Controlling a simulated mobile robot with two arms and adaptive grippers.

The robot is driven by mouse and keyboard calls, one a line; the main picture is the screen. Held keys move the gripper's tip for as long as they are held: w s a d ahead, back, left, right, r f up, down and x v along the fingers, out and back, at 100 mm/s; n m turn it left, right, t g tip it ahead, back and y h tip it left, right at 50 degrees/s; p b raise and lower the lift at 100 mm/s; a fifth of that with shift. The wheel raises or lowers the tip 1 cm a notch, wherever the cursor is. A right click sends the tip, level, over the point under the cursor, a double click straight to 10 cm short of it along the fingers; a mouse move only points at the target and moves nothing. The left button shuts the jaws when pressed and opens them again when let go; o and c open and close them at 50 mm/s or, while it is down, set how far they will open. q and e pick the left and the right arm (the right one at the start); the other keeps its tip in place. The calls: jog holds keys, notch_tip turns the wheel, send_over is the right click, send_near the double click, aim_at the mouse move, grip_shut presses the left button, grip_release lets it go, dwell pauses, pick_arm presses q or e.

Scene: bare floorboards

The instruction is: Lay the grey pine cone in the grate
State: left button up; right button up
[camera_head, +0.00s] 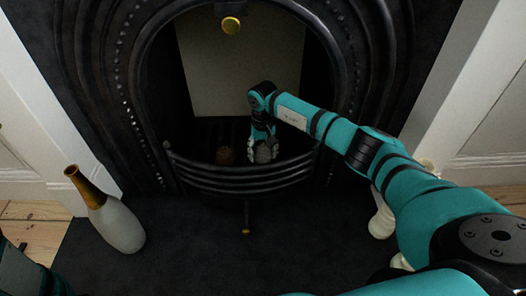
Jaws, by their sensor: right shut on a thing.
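The grey pine cone (265,154) is between the fingers of my right gripper (263,148), which is shut on it and points down into the fireplace. The black grate (243,180) has curved front bars, and the cone is behind its top rail, within the grate's opening. I cannot tell whether the cone touches the grate floor. My left gripper is out of view; only a dark teal bit of my left arm shows at the lower left.
A white bottle vase (117,222) with a gold neck stands on the dark hearth at left. A pale object (381,218) at right is partly hidden by my right arm. A cream panel (240,70) stands behind the grate. The hearth's middle (190,255) is clear.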

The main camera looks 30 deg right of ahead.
jog(key=shift+f+b, duration=0.35)
jog(key=shift+f, duration=0.15)
jog(key=o, duration=1)
jog(key=shift+c, duration=0.2)
jog(key=shift+r, duration=0.1)
